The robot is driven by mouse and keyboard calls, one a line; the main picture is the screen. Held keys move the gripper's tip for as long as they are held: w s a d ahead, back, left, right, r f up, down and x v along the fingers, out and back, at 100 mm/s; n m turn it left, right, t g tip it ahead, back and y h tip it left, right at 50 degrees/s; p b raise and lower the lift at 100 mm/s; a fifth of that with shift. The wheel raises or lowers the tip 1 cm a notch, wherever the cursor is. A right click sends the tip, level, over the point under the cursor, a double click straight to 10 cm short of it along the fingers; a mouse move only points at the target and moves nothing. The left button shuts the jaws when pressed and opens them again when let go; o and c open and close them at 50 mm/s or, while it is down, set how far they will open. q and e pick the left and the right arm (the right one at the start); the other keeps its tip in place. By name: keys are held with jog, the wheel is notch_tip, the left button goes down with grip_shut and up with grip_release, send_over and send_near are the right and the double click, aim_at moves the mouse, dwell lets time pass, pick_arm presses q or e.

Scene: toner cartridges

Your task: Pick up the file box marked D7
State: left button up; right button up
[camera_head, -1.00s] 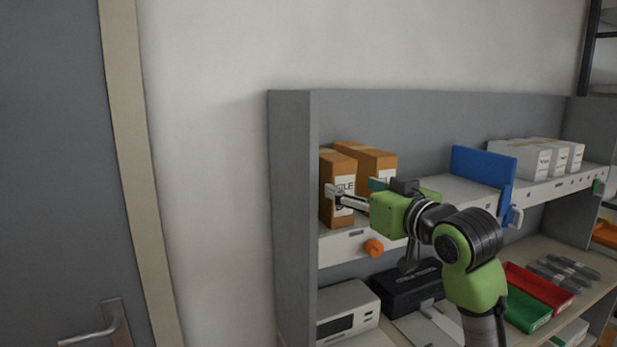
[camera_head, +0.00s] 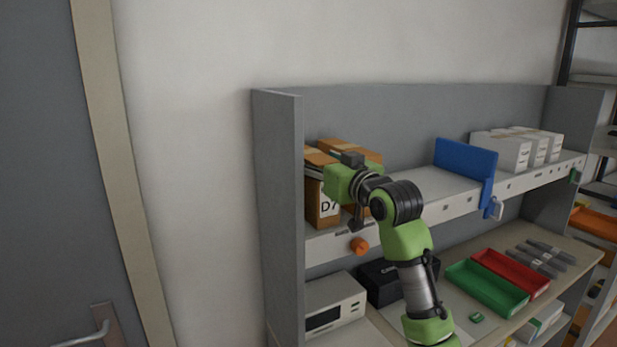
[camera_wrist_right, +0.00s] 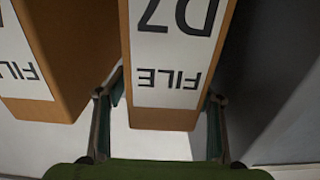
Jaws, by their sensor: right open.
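The file box marked D7 (camera_head: 325,208) is an orange-brown box with a white label, upright at the left end of the upper shelf. My right gripper (camera_head: 314,176) is at its front in the head view, and my wrist hides part of the box. In the right wrist view the box (camera_wrist_right: 165,118) shows upside down, with "FILE" and "D7" on its label. There my right gripper (camera_wrist_right: 165,100) is open, with one finger on each side of the box's lower front. I cannot tell whether the fingers touch it. My left gripper is not in view.
A second file box (camera_wrist_right: 50,70) stands close beside it, also seen behind my wrist in the head view (camera_head: 352,150). The shelf's grey side panel (camera_head: 280,200) is close on the left. A blue divider (camera_head: 465,160) and white boxes (camera_head: 500,152) stand farther right.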

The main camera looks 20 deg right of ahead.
aim_at(308, 152)
jog(key=w, duration=0.1)
jog(key=w+p, duration=0.2)
jog(key=shift+w+a+r, duration=0.2)
jog(key=shift+a+r, duration=0.1)
jog(key=shift+w+f, duration=0.15)
jog(key=shift+w, duration=0.2)
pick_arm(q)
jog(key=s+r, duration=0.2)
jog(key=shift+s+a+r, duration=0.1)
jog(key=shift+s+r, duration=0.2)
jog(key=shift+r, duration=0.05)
pick_arm(e)
jog(key=c, duration=1.7)
jog(key=shift+s, duration=0.1)
grip_shut()
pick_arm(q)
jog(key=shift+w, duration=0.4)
